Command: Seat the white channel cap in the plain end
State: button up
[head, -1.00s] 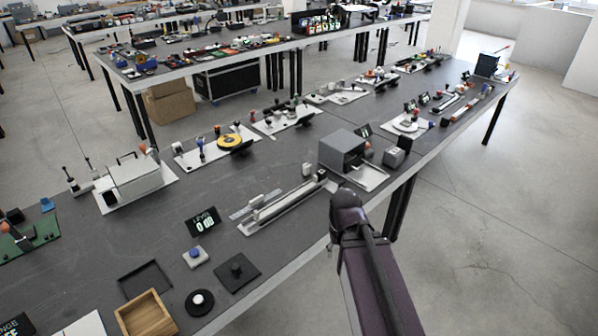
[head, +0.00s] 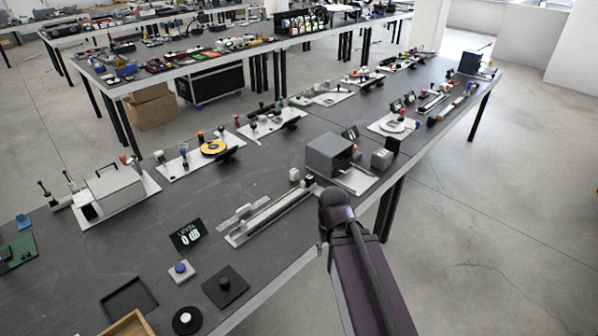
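A long grey channel rail (head: 272,213) lies on a light base plate along the near side of the dark table. A small white block (head: 294,175), which looks like the channel cap, stands just beyond the far end of the rail, apart from it. Which rail end is plain is too small to tell. My dark purple arm rises from the bottom right, in front of the table edge. My gripper does not show.
A grey box-shaped fixture (head: 329,154) stands right beyond the rail. A small black display (head: 188,234) is left of the rail. A blue-topped button block (head: 181,271) and a black square pad (head: 225,286) lie nearer. Open floor is to the right of the table.

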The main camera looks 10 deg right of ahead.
aim_at(237, 234)
jog(key=i, duration=0.85)
jog(key=u, duration=0.05)
